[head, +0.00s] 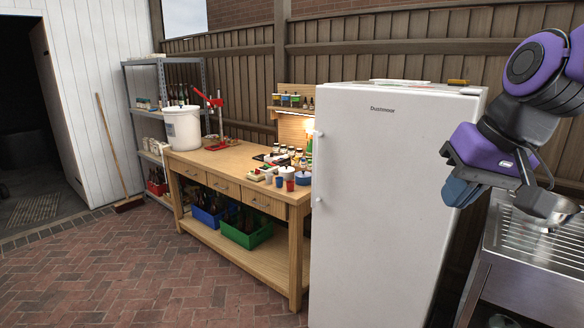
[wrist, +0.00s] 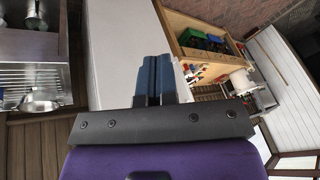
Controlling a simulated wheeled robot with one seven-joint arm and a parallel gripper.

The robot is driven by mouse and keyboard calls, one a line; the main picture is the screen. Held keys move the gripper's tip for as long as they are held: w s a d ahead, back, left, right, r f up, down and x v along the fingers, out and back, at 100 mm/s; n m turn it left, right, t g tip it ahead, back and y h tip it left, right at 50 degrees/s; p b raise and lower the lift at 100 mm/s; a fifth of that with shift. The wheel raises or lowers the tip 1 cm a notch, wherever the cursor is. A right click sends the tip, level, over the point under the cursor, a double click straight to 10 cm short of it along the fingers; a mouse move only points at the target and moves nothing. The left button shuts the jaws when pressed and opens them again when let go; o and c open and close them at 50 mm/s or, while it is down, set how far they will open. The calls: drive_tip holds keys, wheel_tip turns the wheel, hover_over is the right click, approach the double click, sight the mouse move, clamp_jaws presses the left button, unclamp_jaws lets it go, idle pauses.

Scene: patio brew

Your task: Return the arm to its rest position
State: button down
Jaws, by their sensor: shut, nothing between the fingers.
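My purple arm is raised at the right of the head view. My gripper (head: 459,192) has blue fingers and hangs at the right side of the white fridge (head: 385,200), in front of it in the picture. In the wrist view my gripper (wrist: 153,75) has its two blue fingers side by side and closed together, with nothing between them. The fridge also shows in the wrist view (wrist: 115,45), beyond the fingers.
A steel sink unit (head: 545,255) stands at the right, with a metal pan (head: 550,208) near my gripper in the picture. A wooden workbench (head: 250,208) holds a white bucket (head: 183,127), jars and cups. A broom (head: 112,150) leans on the wall. The brick floor (head: 150,270) at front left is clear.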

drive_tip(key=s+d+f+t+h, duration=0.1)
drive_tip(key=s+d+h, duration=0.1)
drive_tip(key=s+d, duration=0.5)
drive_tip(key=shift+s+f+h, duration=0.3)
drive_tip(key=shift+s+f, duration=0.05)
drive_tip(key=shift+s, duration=0.55)
